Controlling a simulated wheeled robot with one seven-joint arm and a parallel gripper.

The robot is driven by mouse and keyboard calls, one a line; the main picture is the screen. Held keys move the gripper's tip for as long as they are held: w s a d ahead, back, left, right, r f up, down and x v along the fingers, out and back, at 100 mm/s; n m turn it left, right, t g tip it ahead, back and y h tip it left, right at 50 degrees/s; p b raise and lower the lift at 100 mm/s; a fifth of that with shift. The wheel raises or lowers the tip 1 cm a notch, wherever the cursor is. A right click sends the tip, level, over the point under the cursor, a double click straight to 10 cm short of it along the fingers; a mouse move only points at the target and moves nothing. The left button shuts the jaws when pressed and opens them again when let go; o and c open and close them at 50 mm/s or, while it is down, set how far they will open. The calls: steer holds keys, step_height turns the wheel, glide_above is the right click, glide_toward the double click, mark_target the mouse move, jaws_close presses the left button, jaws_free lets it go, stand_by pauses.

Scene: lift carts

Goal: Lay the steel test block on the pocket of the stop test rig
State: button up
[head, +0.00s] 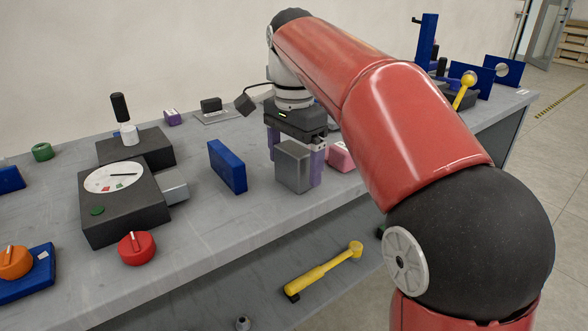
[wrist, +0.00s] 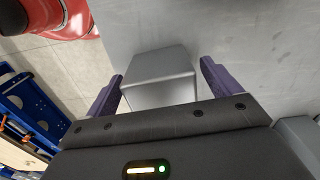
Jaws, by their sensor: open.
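The steel test block (head: 293,167), a plain grey block, stands on the grey bench between the fingers of my gripper (head: 294,172). In the wrist view the steel test block (wrist: 160,72) lies between the two purple fingers of my gripper (wrist: 162,69). The fingers are open, with a narrow gap at the right finger; contact at the left one is hard to tell. A dark unit with a white dial (head: 125,200) and a grey side piece (head: 173,186) stands to the left and may be the stop test rig. I cannot make out its pocket.
A blue upright plate (head: 227,166) stands between the dial unit and my gripper. A pink block (head: 340,157) is close on the right. A red knob (head: 137,248) sits near the front edge. A yellow-handled tool (head: 322,272) lies below. Some bare bench shows around the blue plate.

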steer(key=c, duration=1.4)
steer(key=shift+c, duration=0.6)
steer(key=shift+r, duration=0.15)
